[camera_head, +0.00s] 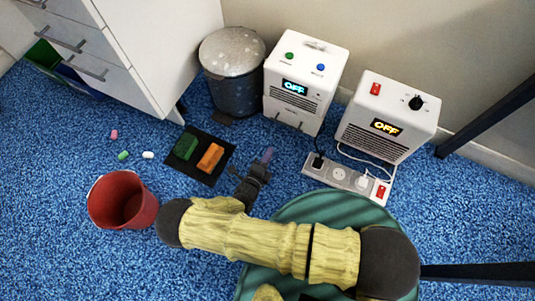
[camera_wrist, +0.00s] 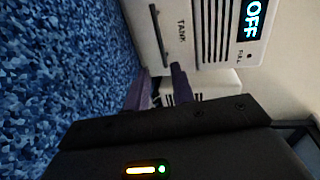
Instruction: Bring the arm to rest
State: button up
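My arm, with pale yellow sleeves and dark joints, stretches across the lower middle of the head view. My gripper (camera_head: 266,156) hangs over the blue carpet (camera_head: 55,200), between the black mat and the power strip. In the wrist view my gripper (camera_wrist: 160,72) has its two purple fingers apart, with no object seen between them. Beyond them is a white appliance (camera_wrist: 180,35) marked TANK, its display reading OFF.
A black mat (camera_head: 205,177) holds a green block (camera_head: 186,146) and an orange block (camera_head: 210,157). A red bucket (camera_head: 121,203), grey bin (camera_head: 233,75), white dehumidifier-like box (camera_head: 304,75), white heater-like box (camera_head: 386,120) and power strip (camera_head: 338,174) stand around my gripper.

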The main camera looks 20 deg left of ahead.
dwell(0.6)
jog(key=w+d+r+n+g+p, duration=0.1)
jog(key=d+r+n+g+p, duration=0.4)
jog(key=d+r, duration=0.9)
jog(key=d+r+n+g+y+p, duration=0.1)
jog(key=d+r+n+g+p, duration=0.45)
jog(key=r, duration=1.75)
jog(key=w+d+r+n+g+p, duration=0.1)
jog(key=d+r+n+g+p, duration=0.2)
jog(key=d+r+n+p, duration=1.05)
notch_tip(320, 180, up, 43)
jog(key=a+m+p, duration=0.2)
jog(key=m+p, duration=0.3)
jog(key=p, duration=2.6)
jog(key=shift+a+p, duration=0.35)
jog(key=shift+p, duration=0.05)
jog(key=shift+f, duration=0.1)
